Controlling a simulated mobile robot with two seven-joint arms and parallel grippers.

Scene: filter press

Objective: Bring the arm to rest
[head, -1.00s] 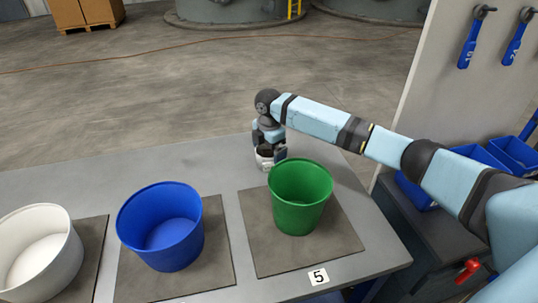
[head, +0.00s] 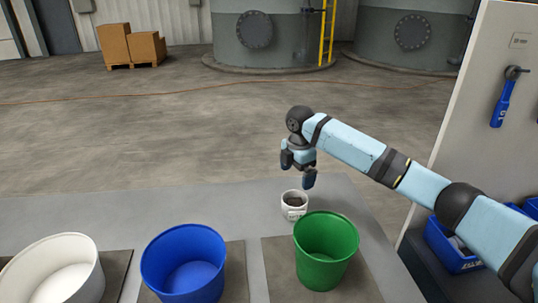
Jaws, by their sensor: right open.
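My right gripper (head: 298,181) is at the end of the light-blue arm that comes in from the right. It points down with its jaws open and empty, just above a small white cup (head: 295,205) with dark contents. The cup stands upright on the grey table, behind the green bucket (head: 326,252). The gripper and cup look apart. My left gripper is not in view.
A blue bucket (head: 185,264) and a white bucket (head: 58,272) stand on mats to the left. Blue bins (head: 455,246) and a panel with a blue-handled tool (head: 507,97) are at the right.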

